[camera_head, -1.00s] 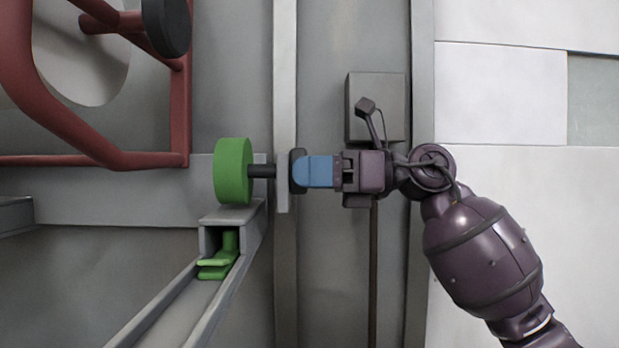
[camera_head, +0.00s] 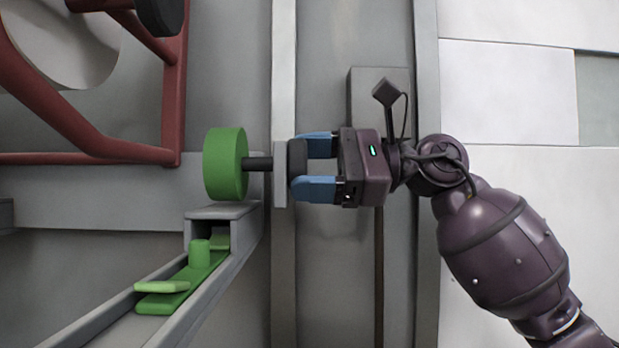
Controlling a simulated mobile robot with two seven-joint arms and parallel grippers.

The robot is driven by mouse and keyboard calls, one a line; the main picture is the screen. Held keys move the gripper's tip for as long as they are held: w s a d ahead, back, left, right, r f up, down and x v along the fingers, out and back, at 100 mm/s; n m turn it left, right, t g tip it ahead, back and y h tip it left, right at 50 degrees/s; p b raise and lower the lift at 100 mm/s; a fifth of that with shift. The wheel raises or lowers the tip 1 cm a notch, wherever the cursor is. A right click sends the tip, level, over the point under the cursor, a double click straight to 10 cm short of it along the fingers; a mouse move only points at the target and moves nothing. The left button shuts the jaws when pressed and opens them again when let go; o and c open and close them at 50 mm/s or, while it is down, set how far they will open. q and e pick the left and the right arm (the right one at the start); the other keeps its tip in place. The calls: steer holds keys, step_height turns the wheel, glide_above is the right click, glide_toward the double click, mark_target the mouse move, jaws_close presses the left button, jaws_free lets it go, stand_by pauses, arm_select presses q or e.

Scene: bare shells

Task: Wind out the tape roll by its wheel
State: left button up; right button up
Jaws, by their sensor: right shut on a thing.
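The green tape roll (camera_head: 225,164) is a thick disc on a dark shaft. The shaft passes through a grey upright plate to a small dark wheel (camera_head: 297,161) on the right. My right gripper (camera_head: 310,164) comes from the right, its blue fingers above and below the wheel, shut on it. The gripper is rolled so that both fingers show. Below the roll, a green tape end piece (camera_head: 175,285) with an upright peg lies in a grey channel (camera_head: 222,218), reaching out of the housing toward the lower left. My left gripper is not in view.
A dark red tube frame (camera_head: 100,158) with a pale disc (camera_head: 60,45) stands at the upper left. A grey box (camera_head: 365,95) is on the wall behind my right gripper. Pale panels (camera_head: 510,95) fill the right side.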

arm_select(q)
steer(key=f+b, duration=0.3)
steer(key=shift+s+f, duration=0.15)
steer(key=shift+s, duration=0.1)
arm_select(e)
steer(key=n, duration=0.9)
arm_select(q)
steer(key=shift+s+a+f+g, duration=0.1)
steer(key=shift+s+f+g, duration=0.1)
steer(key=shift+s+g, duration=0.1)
arm_select(e)
steer(key=shift+r, duration=0.1)
steer(key=o, duration=0.9)
steer(key=d, duration=1)
steer(key=shift+d, duration=0.4)
